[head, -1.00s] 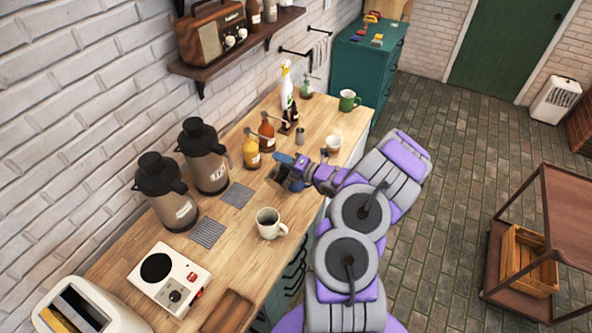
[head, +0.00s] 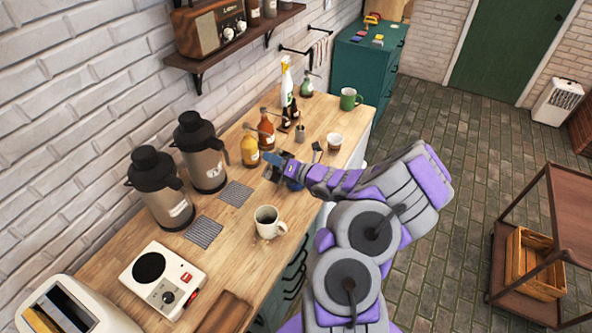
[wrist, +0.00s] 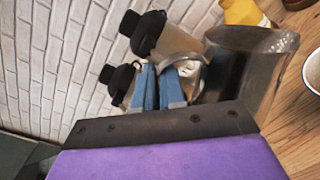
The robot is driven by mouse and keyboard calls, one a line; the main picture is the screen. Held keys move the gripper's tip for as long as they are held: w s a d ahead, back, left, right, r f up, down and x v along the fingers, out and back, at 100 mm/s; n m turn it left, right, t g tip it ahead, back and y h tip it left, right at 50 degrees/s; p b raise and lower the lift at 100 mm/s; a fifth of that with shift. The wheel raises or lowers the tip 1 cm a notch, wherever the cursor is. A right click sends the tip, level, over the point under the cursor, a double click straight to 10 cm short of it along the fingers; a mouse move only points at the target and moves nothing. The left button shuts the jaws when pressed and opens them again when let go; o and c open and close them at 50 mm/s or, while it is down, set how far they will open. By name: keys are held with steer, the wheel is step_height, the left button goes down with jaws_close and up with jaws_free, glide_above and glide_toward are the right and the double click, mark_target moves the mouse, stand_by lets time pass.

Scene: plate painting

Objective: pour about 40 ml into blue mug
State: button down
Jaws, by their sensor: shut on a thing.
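My gripper (head: 274,170) is over the counter, left of the green-mug end. In the wrist view its blue fingers (wrist: 160,88) are shut on the handle of a grey metal pitcher (wrist: 258,65). The pitcher's rim and side show right of the fingers; its contents are unclear. In the head view the pitcher is hard to make out. A blue patch (head: 295,185) shows just below my wrist, mostly covered; I cannot tell whether it is the blue mug.
Two flasks (head: 202,153) (head: 158,188) stand along the wall beside grey mats (head: 236,194). Yellow (head: 250,150) and orange (head: 266,130) pump bottles, a white cup (head: 334,141) and a green mug (head: 349,99) stand farther back. A hot plate (head: 160,281) is in front.

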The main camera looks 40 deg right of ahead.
mark_target(269, 177)
steer(key=shift+a+n+b, duration=0.2)
steer(key=shift+n+b, duration=0.1)
steer(key=shift+n, duration=0.2)
stand_by(0.9)
steer(key=shift+a+n, duration=0.1)
steer(key=shift+n, duration=0.2)
steer(key=f+b, duration=0.1)
steer(key=f+n+b, duration=0.1)
steer(key=b, duration=0.1)
steer(key=shift+s+a+f+n, duration=0.1)
steer(key=shift+a+n, duration=0.2)
steer(key=shift+s+a+n+b, duration=0.35)
steer(key=shift+a+n+b, duration=0.3)
steer(key=shift+b, duration=0.6)
step_height(269, 177, down, 6)
steer(key=s+a+n+b, duration=0.1)
steer(key=n+b, duration=0.3)
steer(key=b, duration=0.9)
steer(key=shift+a+t+h, duration=0.3)
steer(key=shift+a+h, duration=0.1)
steer(key=shift+a, duration=0.1)
steer(key=shift+s+n+b, duration=0.15)
steer(key=shift+n+b, duration=0.2)
steer(key=shift+b, duration=0.1)
steer(key=shift+a+f+n+b, duration=0.1)
steer(key=shift+a+n+b, duration=0.05)
steer(key=shift+n+b, duration=0.25)
